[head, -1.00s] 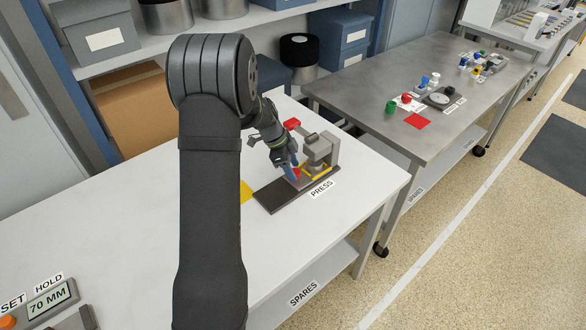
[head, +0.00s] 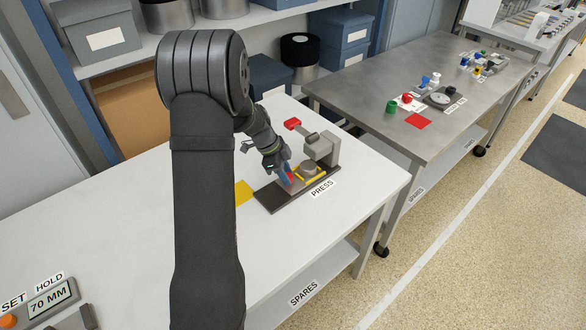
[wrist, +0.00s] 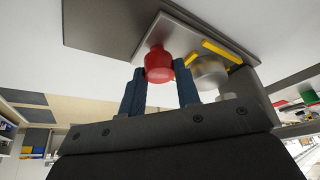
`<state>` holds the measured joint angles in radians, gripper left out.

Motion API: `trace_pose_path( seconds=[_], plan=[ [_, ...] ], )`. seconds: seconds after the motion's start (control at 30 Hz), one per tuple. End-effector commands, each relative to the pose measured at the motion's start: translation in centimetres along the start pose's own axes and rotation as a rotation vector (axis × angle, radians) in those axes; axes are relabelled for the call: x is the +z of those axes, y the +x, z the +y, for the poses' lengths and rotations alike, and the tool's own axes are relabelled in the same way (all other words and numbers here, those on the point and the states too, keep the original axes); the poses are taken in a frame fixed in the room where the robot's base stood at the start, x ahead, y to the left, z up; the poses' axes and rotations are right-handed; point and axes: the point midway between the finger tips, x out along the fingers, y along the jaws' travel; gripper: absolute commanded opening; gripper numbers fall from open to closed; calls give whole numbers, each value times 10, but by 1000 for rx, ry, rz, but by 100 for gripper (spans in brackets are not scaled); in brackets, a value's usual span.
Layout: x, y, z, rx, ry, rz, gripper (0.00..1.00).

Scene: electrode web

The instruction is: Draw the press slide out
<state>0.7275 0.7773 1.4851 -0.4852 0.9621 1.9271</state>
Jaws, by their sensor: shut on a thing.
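The press (head: 322,147) stands on a dark base plate (head: 270,200) on the white table, with a red-ended lever at its back. My gripper (head: 287,176) is over the base plate, left of the press head. In the wrist view its two blue fingers (wrist: 160,88) are shut on the red knob (wrist: 158,62) of the press slide. The slide (wrist: 185,38) carries a grey round piece (wrist: 210,72) between yellow strips. That round piece (head: 309,168) shows clear of the press head in the head view. The fingers partly hide the knob there.
A yellow patch (head: 243,192) lies on the white table (head: 130,235) left of the base plate. A 70 MM display box (head: 48,300) sits at the near left. Shelves with boxes stand behind. The table left of the press is mostly clear.

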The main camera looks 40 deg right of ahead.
Motion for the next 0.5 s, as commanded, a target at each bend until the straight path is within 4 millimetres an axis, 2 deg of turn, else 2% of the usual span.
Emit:
trace_pose_path(
  seconds=[0.03,0.2,0.33,0.5],
  plan=[
    [11,-6,11,-1,-6,-1,0],
    [37,-16,38,-2,-5,-1,0],
    [46,-20,49,-2,-2,-2,0],
    [49,-20,52,0,-1,-2,0]
  ],
)
